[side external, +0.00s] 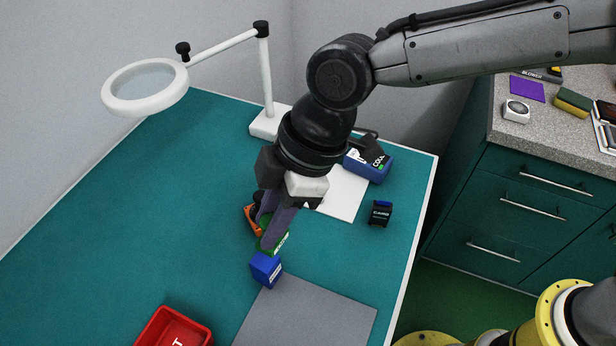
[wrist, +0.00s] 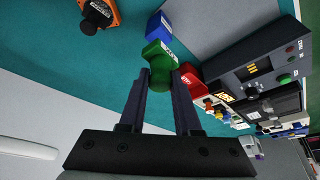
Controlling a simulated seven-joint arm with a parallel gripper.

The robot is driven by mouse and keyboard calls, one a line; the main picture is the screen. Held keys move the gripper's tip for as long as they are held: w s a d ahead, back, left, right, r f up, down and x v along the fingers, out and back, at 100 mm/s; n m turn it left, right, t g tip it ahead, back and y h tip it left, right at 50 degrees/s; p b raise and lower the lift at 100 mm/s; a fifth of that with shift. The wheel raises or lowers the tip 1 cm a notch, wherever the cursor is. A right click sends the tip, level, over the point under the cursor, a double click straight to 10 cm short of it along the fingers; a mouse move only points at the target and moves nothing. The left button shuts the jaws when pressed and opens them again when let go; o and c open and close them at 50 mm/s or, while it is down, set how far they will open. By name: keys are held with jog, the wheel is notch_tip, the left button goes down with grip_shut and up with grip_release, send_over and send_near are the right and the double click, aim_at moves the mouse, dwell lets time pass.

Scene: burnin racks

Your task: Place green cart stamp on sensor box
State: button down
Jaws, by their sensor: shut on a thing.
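The green cart stamp (side external: 275,243) is between the fingertips of my gripper (side external: 270,232), which is shut on it. In the wrist view the green stamp (wrist: 158,58) shows between the tips of both fingers (wrist: 160,78). A small blue box (side external: 266,269) with a white label stands just in front of the stamp, at the corner of the grey mat. It also shows in the wrist view (wrist: 158,25), beyond the stamp. Its label is too small to read, so I cannot tell if it is the sensor box. Whether the stamp touches it is unclear.
An orange item (side external: 249,217) with a black knob lies behind my fingers. A grey mat (side external: 310,312) and a red bin (side external: 175,328) are in front. A black block (side external: 380,213), a blue case (side external: 369,166) and a white lamp (side external: 268,122) stand farther back. The teal table's left is clear.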

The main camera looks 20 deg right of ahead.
jog(key=shift+s+d+f, duration=0.25)
jog(key=shift+d+f, duration=0.05)
jog(key=w+d+r+m+t, duration=0.1)
jog(key=d+r+m, duration=0.15)
jog(key=d, duration=0.75)
jog(key=w+d+r+m+t+h, duration=0.1)
jog(key=w+d+m, duration=0.15)
jog(key=d, duration=0.75)
jog(key=d+r+m+t, duration=0.1)
jog(key=d+r+m, duration=0.15)
jog(key=d, duration=0.75)
jog(key=w+a+f, duration=0.1)
jog(key=w+f, duration=0.2)
jog(key=w, duration=0.1)
jog(key=w+a+f, duration=0.2)
jog(key=w+f, duration=0.1)
jog(key=w, duration=0.1)
jog(key=w+a+f, duration=0.2)
jog(key=w+f, duration=0.2)
jog(key=w, duration=0.1)
jog(key=shift+a, duration=0.1)
jog(key=shift+w+f, duration=0.2)
jog(key=shift+f, duration=1.45)
jog(key=shift+f, duration=0.5)
